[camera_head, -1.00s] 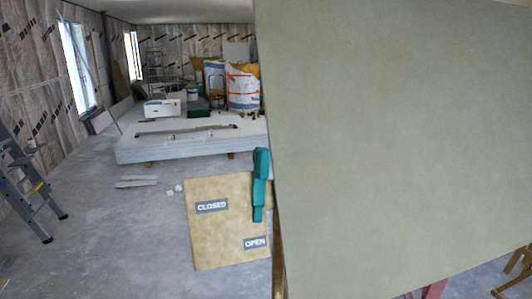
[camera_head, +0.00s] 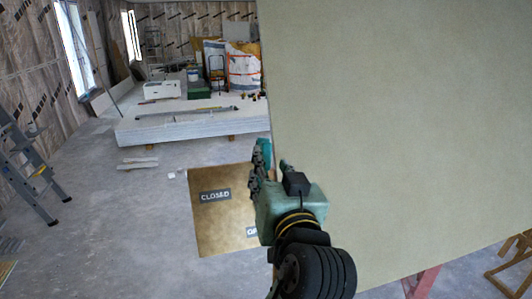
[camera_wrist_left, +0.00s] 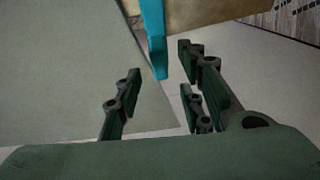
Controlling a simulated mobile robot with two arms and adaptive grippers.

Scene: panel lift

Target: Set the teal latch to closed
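The teal latch (camera_head: 264,150) is at the left edge of the large grey-green panel (camera_head: 400,130). In the head view only its upper part shows; the gripper hides the rest. My left gripper (camera_head: 270,174) is in front of it. In the left wrist view the teal latch (camera_wrist_left: 154,40) hangs down from the top, its lower end just beyond the gap between the fingers of my left gripper (camera_wrist_left: 160,85), which are open and empty. The tan board (camera_head: 222,220) bears a CLOSED label (camera_head: 215,196) and an OPEN label (camera_head: 252,232), partly covered. My right gripper is not in view.
A low stack of white sheets (camera_head: 160,132) lies on the floor behind, with bags and boxes on it. A stepladder (camera_head: 35,165) stands at the left. A wooden trestle (camera_head: 515,262) is at the lower right. The floor at left is open.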

